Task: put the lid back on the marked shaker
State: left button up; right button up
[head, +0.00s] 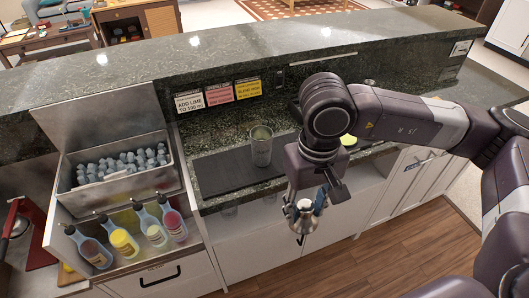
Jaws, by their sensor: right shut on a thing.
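My right gripper (306,203) hangs pointing down, to the right of the shaker and nearer to me. It is shut on a metallic shaker lid (302,219), which it holds in the air in front of the counter edge, apart from the shaker. The gripper hides part of the lid. My left gripper is out of view.
A metal ice bin (120,170) with several bottles in front stands at the left. Three signs (219,94) are on the splashback. A yellow-green round thing (348,140) shows partly behind my right arm. The raised stone bar (230,52) runs behind.

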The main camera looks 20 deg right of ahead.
aim_at(261, 137)
jog(key=i+l+u, duration=0.25)
jog(key=l, duration=0.15)
jog(key=l+u, duration=0.25)
jog(key=l, duration=0.15)
jog(key=i+l+u, duration=0.1)
jog(key=l+u, duration=0.15)
jog(key=l, duration=0.25)
